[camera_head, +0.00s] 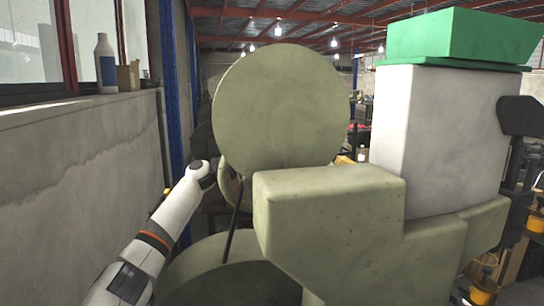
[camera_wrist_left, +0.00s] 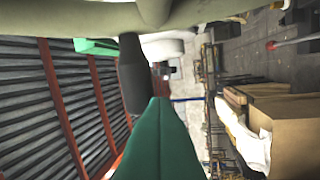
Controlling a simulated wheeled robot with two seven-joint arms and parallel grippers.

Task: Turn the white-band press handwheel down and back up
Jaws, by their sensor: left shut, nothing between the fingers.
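In the head view an olive press (camera_head: 330,215) with a big round disc (camera_head: 283,105) fills the middle. Part of an olive ring, which looks like the handwheel (camera_head: 226,182), shows behind the disc's lower left edge. I cannot make out a white band. My left arm reaches in from the lower left to this ring, and its hand is hidden there. In the left wrist view my left gripper (camera_wrist_left: 158,105), seen as a dark green wedge, is shut and empty. Its tip is close to a dark grey handle (camera_wrist_left: 132,75) below an olive curved part (camera_wrist_left: 75,15); contact is unclear. My right gripper is out of view.
A pale block (camera_head: 438,125) with a green tray (camera_head: 460,35) on top stands at the right. A concrete wall (camera_head: 75,170) with a bottle (camera_head: 105,65) on its ledge bounds the left. Cardboard boxes (camera_wrist_left: 298,140) show at the right of the left wrist view.

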